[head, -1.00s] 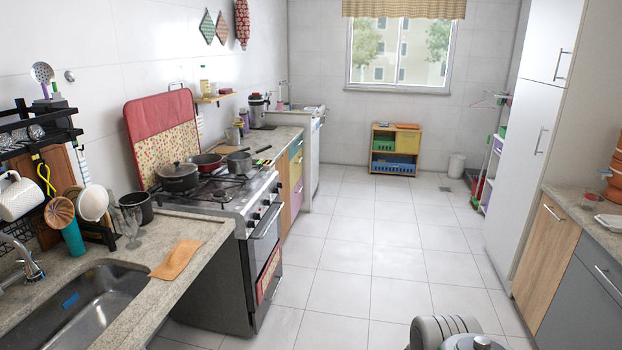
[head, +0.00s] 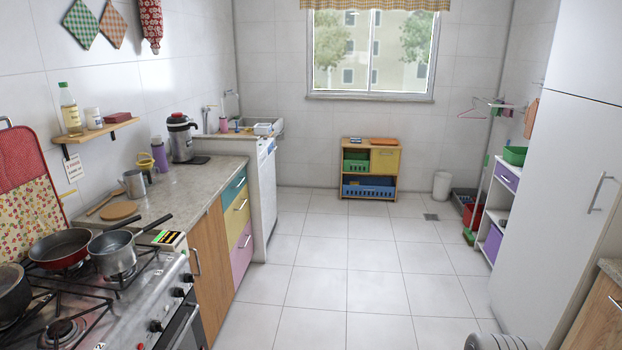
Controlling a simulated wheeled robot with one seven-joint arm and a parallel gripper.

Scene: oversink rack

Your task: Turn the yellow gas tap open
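I cannot make out a yellow gas tap anywhere in the head view. The stove (head: 85,318) is at the lower left, with its front knobs facing the aisle. A red-rimmed pan (head: 62,247) and a grey saucepan (head: 113,252) sit on its burners. My gripper is not in view; only a rounded grey part of my own arm shows at the bottom right edge.
A stone counter (head: 170,190) with drawers runs along the left wall beyond the stove. A wooden shelf unit (head: 370,168) stands under the window. A tall white cabinet (head: 570,150) stands at the right. The tiled floor (head: 370,270) between is clear.

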